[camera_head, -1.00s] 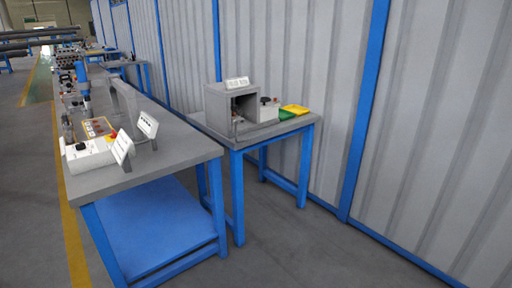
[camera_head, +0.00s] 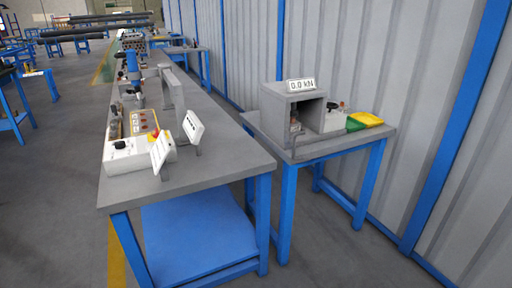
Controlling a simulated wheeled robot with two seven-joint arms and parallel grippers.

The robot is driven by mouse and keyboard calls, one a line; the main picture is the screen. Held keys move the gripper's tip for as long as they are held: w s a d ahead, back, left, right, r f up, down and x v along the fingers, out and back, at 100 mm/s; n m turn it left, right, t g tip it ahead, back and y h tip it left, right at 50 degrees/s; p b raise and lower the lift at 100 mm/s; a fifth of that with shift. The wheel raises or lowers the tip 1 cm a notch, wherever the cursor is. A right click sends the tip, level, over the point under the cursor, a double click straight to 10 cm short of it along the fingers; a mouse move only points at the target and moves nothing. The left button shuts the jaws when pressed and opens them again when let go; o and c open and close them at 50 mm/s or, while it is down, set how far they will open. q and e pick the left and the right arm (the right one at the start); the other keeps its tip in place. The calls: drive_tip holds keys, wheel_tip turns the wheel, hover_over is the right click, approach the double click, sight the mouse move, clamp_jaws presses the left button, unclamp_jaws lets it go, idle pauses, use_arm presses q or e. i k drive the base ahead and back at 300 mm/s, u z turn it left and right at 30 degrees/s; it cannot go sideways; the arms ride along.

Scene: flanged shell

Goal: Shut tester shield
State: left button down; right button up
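The tester (camera_head: 284,109) is a grey box on the smaller blue-legged table at right. A display on its top reads 0.0 kN. Its front faces me with a dark opening, and a small fixture (camera_head: 296,125) shows inside. No shield is seen across the opening; a thin grey edge stands low at the front, and I cannot tell if it is the shield. A white control box (camera_head: 333,118) with a dark knob sits at the tester's right side. Neither of my grippers is in view.
The long workbench (camera_head: 215,172) at left holds a white box (camera_head: 126,154), a panel with buttons (camera_head: 143,121), two white sign plates and a blue device (camera_head: 132,66). Green and yellow trays (camera_head: 366,119) lie right of the tester. A corrugated wall stands behind. Floor is open in front.

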sight(299, 133)
drive_tip(key=z, duration=0.05)
drive_tip(key=i, duration=0.85)
drive_tip(key=z, duration=0.5)
